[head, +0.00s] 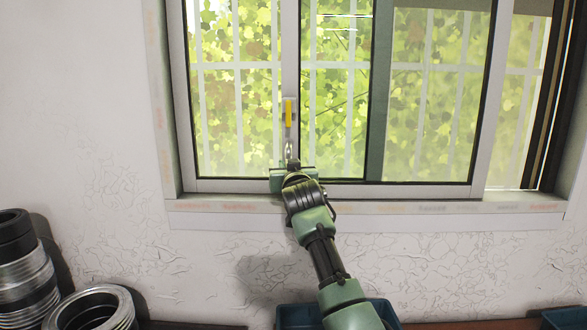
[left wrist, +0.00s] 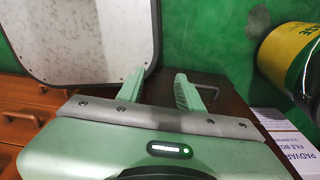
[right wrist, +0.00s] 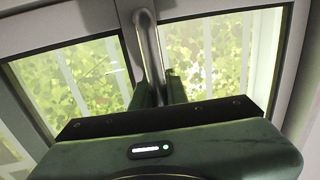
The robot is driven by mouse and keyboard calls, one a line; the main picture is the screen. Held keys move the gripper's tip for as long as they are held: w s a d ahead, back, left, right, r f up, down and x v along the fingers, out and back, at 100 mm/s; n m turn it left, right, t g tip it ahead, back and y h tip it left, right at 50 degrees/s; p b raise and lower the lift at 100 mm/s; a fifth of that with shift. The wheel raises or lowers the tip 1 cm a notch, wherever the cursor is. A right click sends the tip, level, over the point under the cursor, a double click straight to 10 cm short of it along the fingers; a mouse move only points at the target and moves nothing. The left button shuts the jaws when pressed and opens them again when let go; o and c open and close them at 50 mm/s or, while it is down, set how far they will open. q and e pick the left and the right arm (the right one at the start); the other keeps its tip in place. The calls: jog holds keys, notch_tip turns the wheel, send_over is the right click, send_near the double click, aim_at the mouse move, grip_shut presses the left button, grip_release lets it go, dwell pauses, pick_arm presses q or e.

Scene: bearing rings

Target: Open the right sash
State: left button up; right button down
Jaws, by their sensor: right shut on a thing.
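The right sash (head: 490,95) is a pale-framed glass panel. Its left stile carries a metal handle with a yellow strip (head: 288,110). The sash stands left of the right jamb, with a strip of window (head: 520,120) showing beyond its right edge. My right gripper (head: 292,166) is at the lower end of the handle. In the right wrist view, the metal handle bar (right wrist: 149,45) runs down between its fingers (right wrist: 160,92), which are shut on it; the contact is partly hidden. My left gripper (left wrist: 163,92) is open and empty in the left wrist view, away from the window.
The window sill (head: 380,208) runs just below my right gripper. Stacked bearing rings (head: 22,270) and another ring (head: 92,308) stand at lower left. A blue bin (head: 297,317) is below the arm. Near my left gripper are a board (left wrist: 85,40) and a yellow-green drum (left wrist: 290,60).

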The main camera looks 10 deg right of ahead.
jog(key=shift+w+a, duration=0.1)
jog(key=shift+a, duration=0.25)
jog(key=c, duration=1.4)
grip_release()
pick_arm(q)
jog(key=shift+a, duration=0.85)
jog(key=shift+f, duration=0.1)
